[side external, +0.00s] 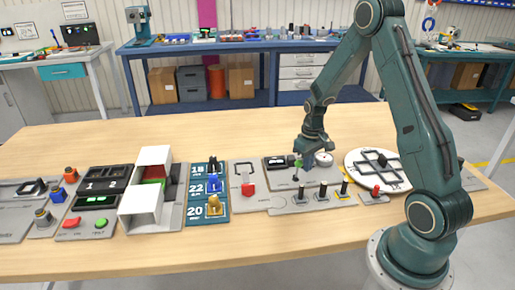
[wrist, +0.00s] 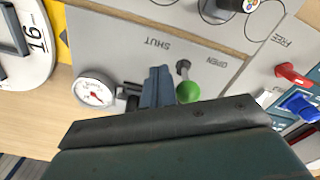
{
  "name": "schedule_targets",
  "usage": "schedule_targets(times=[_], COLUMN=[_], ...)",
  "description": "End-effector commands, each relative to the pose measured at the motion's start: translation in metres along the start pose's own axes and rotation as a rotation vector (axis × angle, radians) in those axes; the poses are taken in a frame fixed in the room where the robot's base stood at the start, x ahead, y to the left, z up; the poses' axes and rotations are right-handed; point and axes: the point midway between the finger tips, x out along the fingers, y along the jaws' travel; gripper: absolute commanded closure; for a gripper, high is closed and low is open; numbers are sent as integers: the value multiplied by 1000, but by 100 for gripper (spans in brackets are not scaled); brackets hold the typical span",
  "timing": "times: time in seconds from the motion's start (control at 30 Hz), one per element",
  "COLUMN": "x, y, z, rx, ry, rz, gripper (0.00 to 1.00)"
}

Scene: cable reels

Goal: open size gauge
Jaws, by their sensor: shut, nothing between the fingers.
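The gauge panel (wrist: 130,45) is a grey plate with upside-down words SHUT and OPEN. A round white dial (wrist: 94,90) with a red needle sits on its left in the wrist view; it also shows in the side view (side external: 324,158). A lever with a green ball knob (wrist: 188,92) is on the panel; the knob shows small in the side view (side external: 297,163). My gripper (wrist: 158,75) is shut and empty, between the dial and the knob, close beside the knob. Whether it touches the lever I cannot tell. My gripper (side external: 306,160) is low over the panel.
A white disc with a black frame (side external: 358,163) is right of the panel. Several posts stand in front (side external: 321,190). A red handle (side external: 248,189) and a numbered blue board (side external: 222,213) are to the left. Bare table (side external: 230,140) lies behind the panels.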

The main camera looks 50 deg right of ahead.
Motion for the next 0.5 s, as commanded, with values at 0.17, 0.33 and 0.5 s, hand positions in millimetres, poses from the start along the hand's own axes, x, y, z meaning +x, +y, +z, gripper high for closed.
schedule_targets(times=[0.17, 0.33, 0.5], x=[0, 0, 0], y=[-6, -11, -16], z=[-4, -6, -9], rx=[-1, -1, -1], ry=[0, 0, 0], rz=[0, 0, 0], gripper=[100, 100, 100])
